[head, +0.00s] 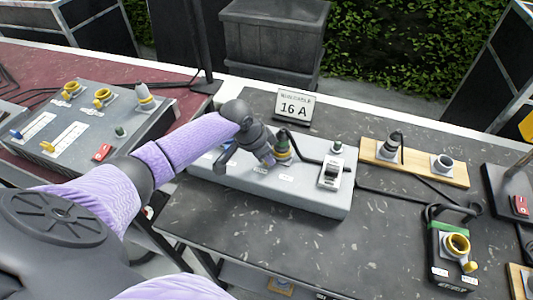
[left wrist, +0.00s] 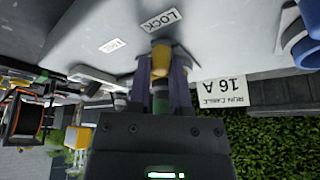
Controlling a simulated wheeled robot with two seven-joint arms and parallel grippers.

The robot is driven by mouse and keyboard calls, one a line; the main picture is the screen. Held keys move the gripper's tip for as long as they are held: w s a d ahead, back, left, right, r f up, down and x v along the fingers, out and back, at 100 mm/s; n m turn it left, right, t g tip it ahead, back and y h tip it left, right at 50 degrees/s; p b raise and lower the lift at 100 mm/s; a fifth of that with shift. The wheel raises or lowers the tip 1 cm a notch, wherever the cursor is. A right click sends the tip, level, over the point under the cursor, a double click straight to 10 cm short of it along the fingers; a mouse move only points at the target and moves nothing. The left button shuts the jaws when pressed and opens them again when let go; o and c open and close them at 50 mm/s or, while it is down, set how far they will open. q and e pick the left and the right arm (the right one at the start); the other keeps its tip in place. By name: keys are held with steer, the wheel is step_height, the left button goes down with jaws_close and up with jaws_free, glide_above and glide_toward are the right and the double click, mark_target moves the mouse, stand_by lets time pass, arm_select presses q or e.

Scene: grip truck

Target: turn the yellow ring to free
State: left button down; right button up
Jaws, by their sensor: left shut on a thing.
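The yellow ring (head: 284,155) sits on a dark plug with a cable on the grey panel box (head: 320,205) in the head view. It also shows in the left wrist view (left wrist: 161,58), between my left fingers. My left gripper (head: 270,159) is shut on the yellow ring, and its fingertips are partly hidden in the head view. A LOCK label (left wrist: 160,20) lies on the panel near the ring. Another small label (left wrist: 111,45) lies to its left in the picture, too small to read surely. My right gripper is not in view.
A 16 A sign (head: 294,106) stands behind the box. A switch unit (head: 330,174) is right of the ring. A wooden board (head: 420,165) and a green-topped box (head: 457,262) stand farther right. A console (head: 85,125) is at left. The table front is bare.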

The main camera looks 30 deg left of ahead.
arm_select(q)
steer(key=shift+d+r+n+p, duration=0.2)
steer(key=shift+n+p, duration=0.1)
steer(key=shift+p, duration=0.3)
steer(key=d+n+p, duration=0.1)
steer(key=n+p, duration=0.1)
steer(key=p, duration=0.1)
steer(key=n+y+p, duration=0.1)
steer(key=p, duration=0.2)
steer(key=shift+d+r+n+t+y, duration=0.15)
steer(key=shift+d+n+t+y, duration=0.15)
steer(key=shift+d+n, duration=0.1)
steer(key=shift+w+d+n+y+p, duration=0.1)
steer(key=shift+d+n+y+p, duration=0.25)
steer(key=shift+n+p, duration=0.4)
steer(key=shift+w+d+f+n+y+p, duration=0.15)
steer(key=shift+d+n+y+p, duration=0.1)
steer(key=shift+n, duration=0.35)
steer(key=shift+w+d+f+n+y+p, duration=0.1)
steer(key=shift+d+n, duration=0.15)
steer(key=shift+n, duration=0.3)
steer(key=shift+w+d+n+y, duration=0.15)
steer(key=shift+d+n+y, duration=0.15)
steer(key=shift+n, duration=0.5)
